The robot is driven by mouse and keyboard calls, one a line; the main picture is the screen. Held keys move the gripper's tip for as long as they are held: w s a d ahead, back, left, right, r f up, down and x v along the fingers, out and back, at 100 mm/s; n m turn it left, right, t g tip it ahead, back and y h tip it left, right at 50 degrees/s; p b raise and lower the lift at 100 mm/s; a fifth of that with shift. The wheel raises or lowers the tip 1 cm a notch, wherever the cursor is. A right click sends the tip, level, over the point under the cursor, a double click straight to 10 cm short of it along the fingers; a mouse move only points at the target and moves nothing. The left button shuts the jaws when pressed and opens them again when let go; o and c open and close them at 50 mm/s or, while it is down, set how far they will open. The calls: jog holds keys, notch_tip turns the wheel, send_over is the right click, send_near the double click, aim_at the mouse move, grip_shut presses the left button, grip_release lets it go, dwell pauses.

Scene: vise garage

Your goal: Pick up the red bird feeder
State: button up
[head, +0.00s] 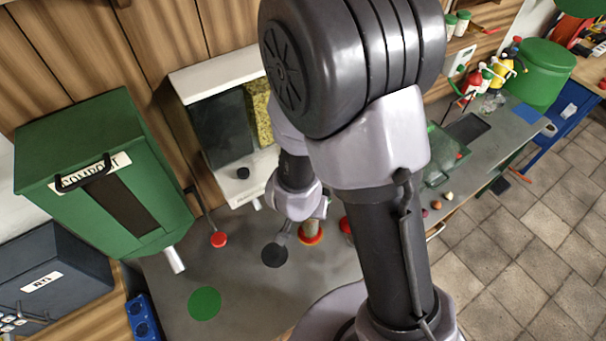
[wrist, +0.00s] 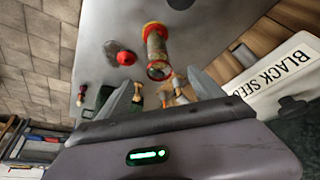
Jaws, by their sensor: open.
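The red bird feeder (wrist: 157,48) is a clear tube with tan contents and red and yellow ends. In the wrist view it stands ahead of my gripper (wrist: 161,78), between the lines of the two fingers. The fingers are apart and nothing is held between them. In the head view the feeder (head: 310,233) shows on the grey bench just below the end of my arm, its upper part partly hidden by my gripper.
A red-topped object (wrist: 126,58) stands close beside the feeder. A black disc (head: 274,255), a green disc (head: 204,304) and a red knob (head: 218,240) are on the bench's left. A green compost bin (head: 75,150) and white seed dispenser (head: 185,95) stand behind.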

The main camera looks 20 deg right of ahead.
aim_at(311, 221)
jog(key=w+d+b+x, duration=0.1)
jog(key=b+x, duration=0.7)
jog(key=x, duration=0.8)
jog(key=shift+d, duration=0.2)
jog(key=shift+w, duration=0.2)
grip_shut()
